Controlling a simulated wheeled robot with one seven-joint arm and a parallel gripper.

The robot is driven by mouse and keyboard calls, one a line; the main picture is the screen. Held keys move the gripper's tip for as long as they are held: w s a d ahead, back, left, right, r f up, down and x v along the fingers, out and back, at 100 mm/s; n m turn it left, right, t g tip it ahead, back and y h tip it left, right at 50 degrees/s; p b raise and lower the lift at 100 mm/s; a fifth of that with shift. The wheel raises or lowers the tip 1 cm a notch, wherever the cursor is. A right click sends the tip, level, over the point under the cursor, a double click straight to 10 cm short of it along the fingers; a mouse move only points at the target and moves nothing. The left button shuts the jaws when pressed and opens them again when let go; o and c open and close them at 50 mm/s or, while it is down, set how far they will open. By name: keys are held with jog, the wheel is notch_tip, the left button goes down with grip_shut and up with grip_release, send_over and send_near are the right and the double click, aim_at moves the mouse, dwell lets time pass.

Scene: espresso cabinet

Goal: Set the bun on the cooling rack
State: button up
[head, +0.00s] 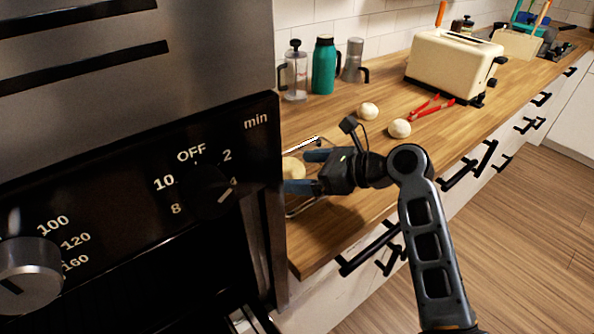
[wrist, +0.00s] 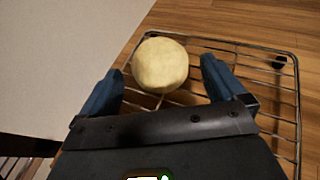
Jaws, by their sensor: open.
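A pale round bun (wrist: 160,65) rests on the wire cooling rack (wrist: 285,118) in the wrist view. In the head view the bun (head: 292,168) shows partly, beside the oven's edge, with the rack (head: 303,208) under it on the counter. My gripper (wrist: 160,92) is open, with one blue finger on each side of the bun's near edge and a gap visible on both sides. In the head view my gripper (head: 304,171) points left toward the bun. Two more round buns, a far one (head: 368,111) and a nearer one (head: 399,128), lie on the counter.
The oven front (head: 140,190) stands close to the left of the rack. Red tongs (head: 432,108) lie near a cream toaster (head: 452,68).

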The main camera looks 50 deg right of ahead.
jog(key=v, duration=0.9)
jog(key=shift+s+r, duration=0.2)
jog(key=shift+s, duration=0.1)
